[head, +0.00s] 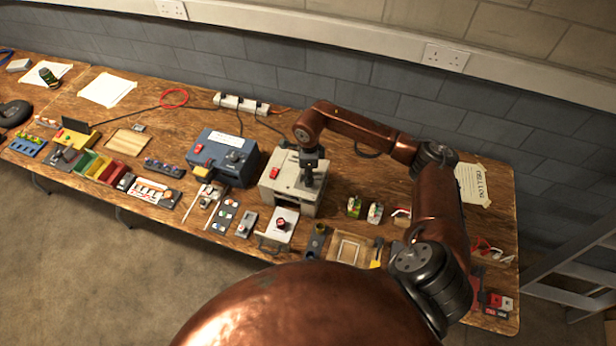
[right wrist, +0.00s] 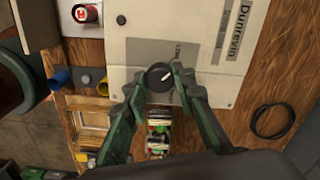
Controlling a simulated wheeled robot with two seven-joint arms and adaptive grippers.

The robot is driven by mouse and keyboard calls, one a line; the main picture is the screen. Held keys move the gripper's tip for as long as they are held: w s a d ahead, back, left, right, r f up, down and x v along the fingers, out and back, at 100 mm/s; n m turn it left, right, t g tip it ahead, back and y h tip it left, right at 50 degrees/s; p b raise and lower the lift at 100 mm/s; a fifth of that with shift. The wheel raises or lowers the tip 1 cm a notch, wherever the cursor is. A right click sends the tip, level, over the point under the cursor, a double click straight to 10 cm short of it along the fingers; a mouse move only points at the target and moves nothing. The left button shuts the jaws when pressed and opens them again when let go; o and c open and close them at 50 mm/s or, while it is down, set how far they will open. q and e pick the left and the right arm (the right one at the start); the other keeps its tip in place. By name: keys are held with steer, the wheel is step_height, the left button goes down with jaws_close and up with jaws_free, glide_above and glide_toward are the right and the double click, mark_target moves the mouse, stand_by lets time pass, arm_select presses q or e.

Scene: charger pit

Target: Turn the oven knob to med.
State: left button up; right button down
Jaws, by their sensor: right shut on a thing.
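The oven appears to be the pale grey box (head: 276,192) with a red switch on the bench, below my right arm. In the right wrist view its pale panel (right wrist: 130,50) carries the word "Dunrevin". A round black knob (right wrist: 160,76) with a white pointer mark sits on a grey plate. The knob is hidden by the gripper in the head view. My left gripper is not in view.
A blue box (head: 222,158) stands left of the oven. A white plate with a red button (head: 280,224) lies in front. A wooden tray (head: 348,249) and small parts lie to the right. A power strip (head: 243,104) is behind.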

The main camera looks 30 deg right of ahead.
steer(key=m, duration=0.4)
steer(key=shift+d+m+b, duration=0.1)
steer(key=shift+m+b, duration=0.2)
steer(key=m, duration=0.4)
steer(key=shift+r, duration=0.1)
steer(key=shift+w+m, duration=0.1)
steer(key=shift+m, duration=0.3)
steer(key=c, duration=1.6)
jaws_free()
step_height(320, 180, up, 12)
